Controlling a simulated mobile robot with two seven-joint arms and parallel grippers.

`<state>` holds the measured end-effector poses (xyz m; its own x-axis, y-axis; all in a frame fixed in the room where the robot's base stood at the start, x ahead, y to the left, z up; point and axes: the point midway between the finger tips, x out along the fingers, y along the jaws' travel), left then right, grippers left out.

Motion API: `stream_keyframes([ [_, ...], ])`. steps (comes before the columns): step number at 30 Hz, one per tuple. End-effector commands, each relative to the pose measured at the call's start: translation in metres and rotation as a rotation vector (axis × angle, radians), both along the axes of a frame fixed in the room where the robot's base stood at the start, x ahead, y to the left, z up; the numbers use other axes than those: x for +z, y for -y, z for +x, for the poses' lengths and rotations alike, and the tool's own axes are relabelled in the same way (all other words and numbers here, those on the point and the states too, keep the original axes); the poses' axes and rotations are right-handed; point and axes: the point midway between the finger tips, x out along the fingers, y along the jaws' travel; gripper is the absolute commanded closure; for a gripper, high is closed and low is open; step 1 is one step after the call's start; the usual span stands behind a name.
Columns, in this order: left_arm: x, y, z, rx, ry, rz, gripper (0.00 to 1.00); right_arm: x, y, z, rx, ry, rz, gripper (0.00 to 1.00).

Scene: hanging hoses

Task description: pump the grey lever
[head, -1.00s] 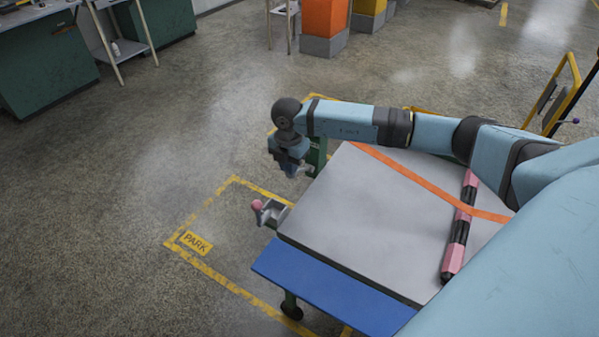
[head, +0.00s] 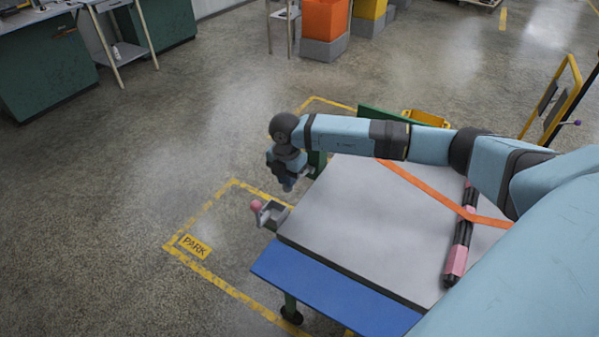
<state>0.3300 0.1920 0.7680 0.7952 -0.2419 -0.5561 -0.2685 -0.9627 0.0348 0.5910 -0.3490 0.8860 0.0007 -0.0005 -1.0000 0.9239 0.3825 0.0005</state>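A small grey fitting (head: 272,215) with a pink knob (head: 256,206) sticks out from the left corner of the grey-topped cart (head: 350,215). It looks like the grey lever, but its shape is too small to make out fully. My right gripper (head: 289,184) hangs from the end of my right arm, just above and to the right of the fitting in the picture. It points down and appears apart from it. Its fingers are small and dark, so I cannot tell whether they are open. My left gripper is not in view.
A blue shelf (head: 320,298) runs along the cart's near side. An orange strap (head: 425,188) and a pink and black bundle (head: 459,245) lie on the top. Yellow floor lines marked PARK (head: 194,246) surround the cart. The floor to the left is clear.

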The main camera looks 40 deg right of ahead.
Motion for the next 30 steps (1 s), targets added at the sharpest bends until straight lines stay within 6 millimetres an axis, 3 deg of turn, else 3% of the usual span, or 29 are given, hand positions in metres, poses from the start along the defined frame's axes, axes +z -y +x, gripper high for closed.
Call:
stream_keyframes([
  [9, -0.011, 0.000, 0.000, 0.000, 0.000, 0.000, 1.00, -0.023, -0.005, -0.002, 0.000, -0.002, 0.000, 0.85],
  [21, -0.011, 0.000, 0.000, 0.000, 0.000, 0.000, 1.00, -0.025, -0.005, -0.003, 0.000, -0.001, 0.000, 0.85],
  [30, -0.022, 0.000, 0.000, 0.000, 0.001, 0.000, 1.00, -0.043, -0.005, -0.002, -0.001, -0.001, 0.000, 0.85],
])
